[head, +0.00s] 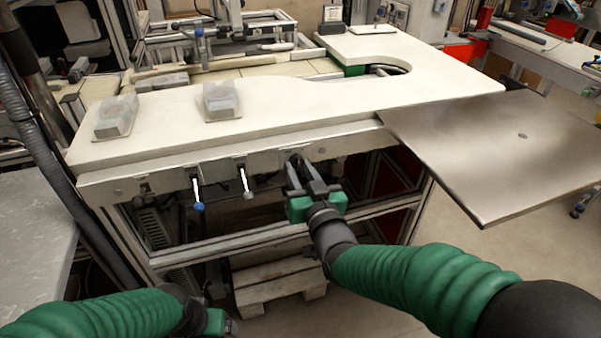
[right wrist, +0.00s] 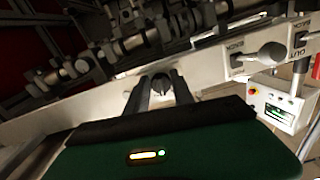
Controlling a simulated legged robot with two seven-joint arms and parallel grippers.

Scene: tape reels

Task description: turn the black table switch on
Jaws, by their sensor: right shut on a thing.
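The black table switch (right wrist: 160,84) is a small dark round knob on the pale front rail, seen in the right wrist view. My right gripper (right wrist: 157,92) has one finger on each side of it and is shut on it. In the head view my right gripper (head: 298,170) reaches the rail under the white tabletop, and its fingers mostly hide the switch. How far the knob is turned cannot be made out. My left gripper (head: 219,323) is low at the bottom left, away from the table; its fingers are not clear.
A blue-tipped lever (head: 198,206) and a pale-tipped lever (head: 247,192) hang from the rail left of my right gripper. Two clear-lidded boxes (head: 117,117) (head: 222,101) lie on the white tabletop (head: 290,108). A metal plate (head: 500,150) juts out at right.

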